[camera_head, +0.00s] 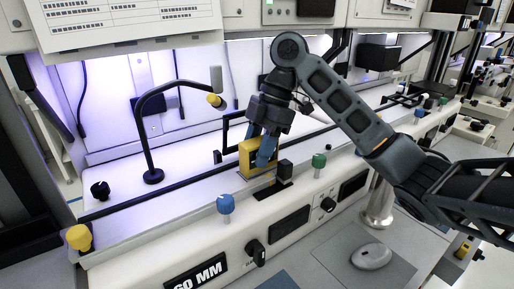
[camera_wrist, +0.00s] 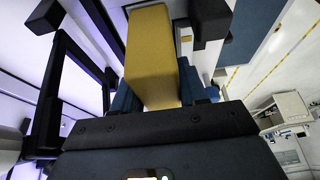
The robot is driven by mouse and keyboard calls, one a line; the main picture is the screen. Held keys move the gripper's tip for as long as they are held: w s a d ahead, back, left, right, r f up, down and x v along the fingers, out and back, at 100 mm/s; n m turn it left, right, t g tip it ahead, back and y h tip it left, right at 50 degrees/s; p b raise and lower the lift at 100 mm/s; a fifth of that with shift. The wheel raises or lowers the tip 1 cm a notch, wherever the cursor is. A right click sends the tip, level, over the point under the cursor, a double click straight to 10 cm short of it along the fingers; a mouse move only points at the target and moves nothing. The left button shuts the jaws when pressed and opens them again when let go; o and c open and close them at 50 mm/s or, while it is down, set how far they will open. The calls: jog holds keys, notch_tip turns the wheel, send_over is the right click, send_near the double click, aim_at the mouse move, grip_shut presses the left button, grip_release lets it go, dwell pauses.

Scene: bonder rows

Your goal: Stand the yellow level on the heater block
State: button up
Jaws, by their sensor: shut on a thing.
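The yellow level (camera_head: 249,160) is between the blue fingers of my gripper (camera_head: 259,156), just above or at the machine's white front ledge. In the wrist view the level (camera_wrist: 152,50) is a long yellow bar pointing away from the palm, with the gripper's fingers (camera_wrist: 155,92) closed on its two sides. A small black block (camera_head: 285,169) stands just right of the level on a dark plate (camera_head: 272,190); it looks like the heater block, but I cannot be sure. Whether the level's underside touches anything is hidden.
A blue knob (camera_head: 226,204) and a green knob (camera_head: 319,160) stand on the ledge on either side. A black curved lamp arm (camera_head: 150,130) rises behind on the left. A black frame (camera_head: 232,135) is close behind the gripper. A white mouse (camera_head: 371,256) lies on the lower desk.

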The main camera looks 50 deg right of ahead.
jog(key=o, duration=1.2)
jog(key=shift+v, duration=3.9)
